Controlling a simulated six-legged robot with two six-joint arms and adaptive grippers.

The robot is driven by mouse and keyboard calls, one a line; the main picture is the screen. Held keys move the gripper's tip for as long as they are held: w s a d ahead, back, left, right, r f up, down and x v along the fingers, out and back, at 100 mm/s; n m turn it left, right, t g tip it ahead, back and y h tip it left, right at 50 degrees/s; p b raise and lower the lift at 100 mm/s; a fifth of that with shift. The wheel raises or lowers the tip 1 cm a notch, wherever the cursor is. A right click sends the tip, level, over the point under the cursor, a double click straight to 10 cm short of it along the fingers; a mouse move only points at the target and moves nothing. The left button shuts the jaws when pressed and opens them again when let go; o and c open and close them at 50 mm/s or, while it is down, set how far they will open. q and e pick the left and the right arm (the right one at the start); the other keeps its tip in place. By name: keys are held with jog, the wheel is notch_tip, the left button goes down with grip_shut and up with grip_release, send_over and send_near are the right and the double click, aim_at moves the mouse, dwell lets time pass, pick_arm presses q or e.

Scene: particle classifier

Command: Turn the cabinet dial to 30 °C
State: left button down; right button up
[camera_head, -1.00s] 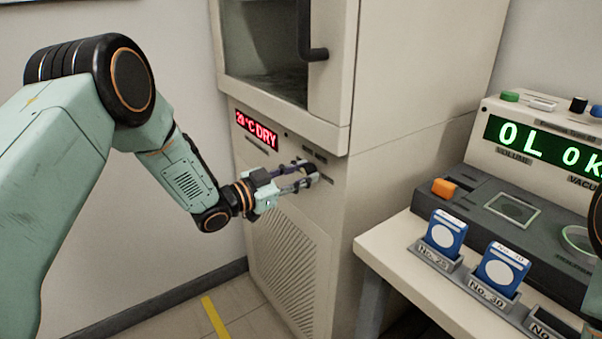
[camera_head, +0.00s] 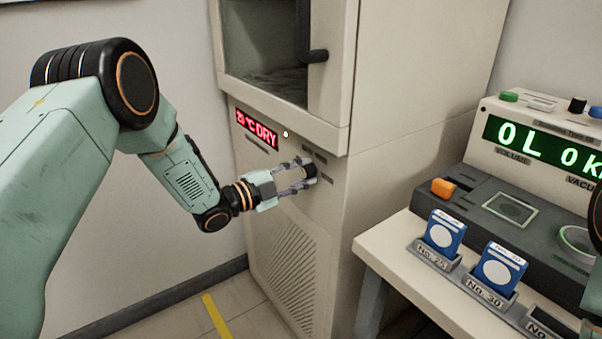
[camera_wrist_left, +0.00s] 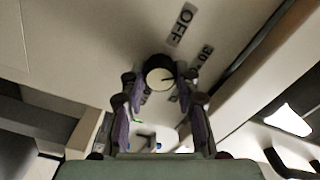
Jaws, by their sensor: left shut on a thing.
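The dial (camera_head: 310,169) is a dark knob on the front of the beige cabinet (camera_head: 400,120). In the left wrist view the dial (camera_wrist_left: 158,73) shows a pale round face with a dark pointer mark, beside an "OFF" label (camera_wrist_left: 181,24) and a label that seems to read "30" (camera_wrist_left: 206,53). My left gripper (camera_head: 306,171) is shut on the dial, one finger on each side, as the left wrist view (camera_wrist_left: 160,82) also shows. The red display (camera_head: 257,129) reads "DRY" after a temperature in the twenties; its last digit is unclear. My right gripper is not visible.
A cabinet door handle (camera_head: 316,54) is above the dial. A white table (camera_head: 385,245) at right holds blue cards in numbered holders (camera_head: 440,252) and a device with a green display (camera_head: 535,145). Floor is clear below, with a yellow stripe (camera_head: 216,318).

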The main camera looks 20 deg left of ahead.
pick_arm(q)
jog(key=shift+m, duration=0.6)
jog(key=c, duration=1)
grip_release()
jog(key=shift+w, duration=0.1)
jog(key=v, duration=1.2)
